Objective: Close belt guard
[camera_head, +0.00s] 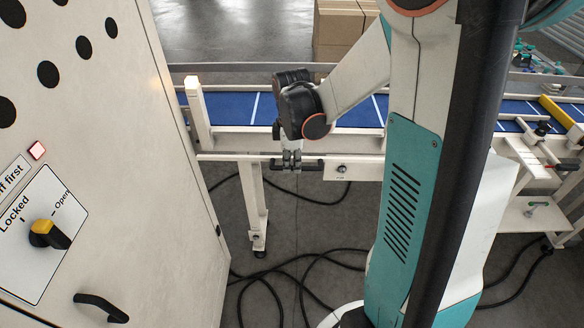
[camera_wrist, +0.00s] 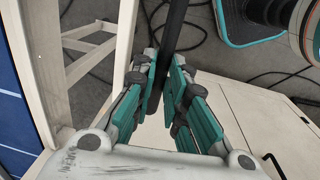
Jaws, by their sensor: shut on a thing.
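A black bar handle (camera_head: 314,164) is on the front side of the conveyor, just below its cream side rail. A pale strip (camera_head: 365,167) with a small round fitting lies beside the handle and looks like part of the belt guard. I cannot tell how far the guard is open. My gripper (camera_head: 291,160) points down at the handle and is shut on it. In the wrist view the black handle (camera_wrist: 177,25) runs between the teal finger pads of my gripper (camera_wrist: 168,85). Much of the guard is hidden by my arm or too small to make out.
The conveyor's blue belt (camera_head: 235,107) runs across behind the handle. A large cream cabinet (camera_head: 130,175) with a yellow-and-black rotary switch (camera_head: 47,234) fills the left. Cardboard boxes (camera_head: 338,25) stand behind the conveyor. Black cables (camera_head: 290,262) lie on the floor below.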

